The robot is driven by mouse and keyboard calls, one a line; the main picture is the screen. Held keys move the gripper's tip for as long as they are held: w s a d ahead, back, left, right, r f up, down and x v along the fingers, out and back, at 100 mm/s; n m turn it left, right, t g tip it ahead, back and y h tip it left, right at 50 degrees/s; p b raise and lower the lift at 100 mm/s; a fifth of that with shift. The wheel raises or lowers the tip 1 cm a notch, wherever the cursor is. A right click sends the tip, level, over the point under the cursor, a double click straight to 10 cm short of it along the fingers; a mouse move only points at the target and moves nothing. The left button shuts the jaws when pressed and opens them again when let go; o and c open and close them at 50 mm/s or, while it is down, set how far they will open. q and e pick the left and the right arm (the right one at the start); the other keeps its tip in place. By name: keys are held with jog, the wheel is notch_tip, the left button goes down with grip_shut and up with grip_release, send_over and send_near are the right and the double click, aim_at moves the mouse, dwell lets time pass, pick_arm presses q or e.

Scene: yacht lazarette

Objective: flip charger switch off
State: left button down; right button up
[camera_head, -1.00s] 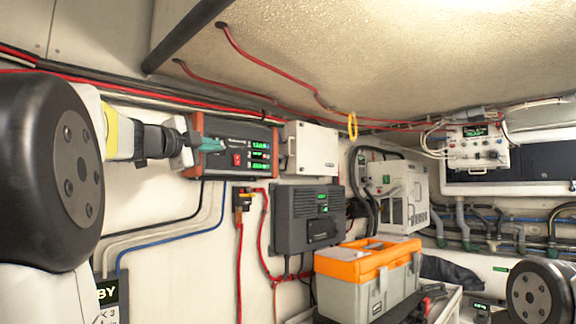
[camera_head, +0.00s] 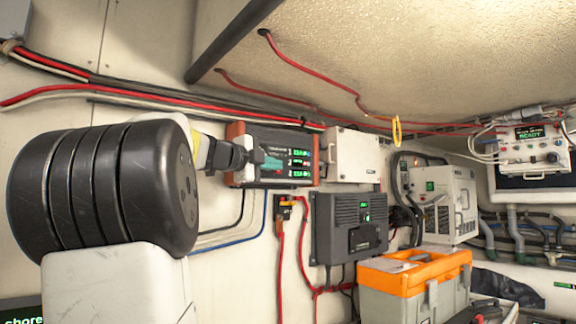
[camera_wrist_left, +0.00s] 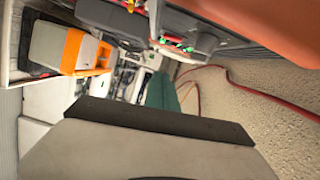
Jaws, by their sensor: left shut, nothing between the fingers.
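A dark wall box with orange-red ends (camera_head: 306,143) and several green displays hangs on the left wall; it appears to be the charger. My left gripper (camera_head: 268,161), with teal fingertips, is shut and empty in front of the left-middle part of its face. The gripper covers the spot where a red switch showed earlier, so the switch and its position are hidden. I cannot tell whether the fingertips touch it. In the left wrist view, the teal fingertip (camera_wrist_left: 161,92) points toward the box's edge, and the orange-red end (camera_wrist_left: 270,25) fills the upper right. My right gripper is out of view.
A white box (camera_head: 352,155) is mounted close to the right of the charger. A dark grey unit (camera_head: 345,225) hangs below. An orange-topped toolbox (camera_head: 415,275) stands at lower right. Red cables (camera_head: 300,75) run along the sloped ceiling.

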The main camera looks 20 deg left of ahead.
pick_arm(q)
jog(key=w+a, duration=0.2)
jog(key=w, duration=0.4)
jog(key=shift+w+f, duration=0.35)
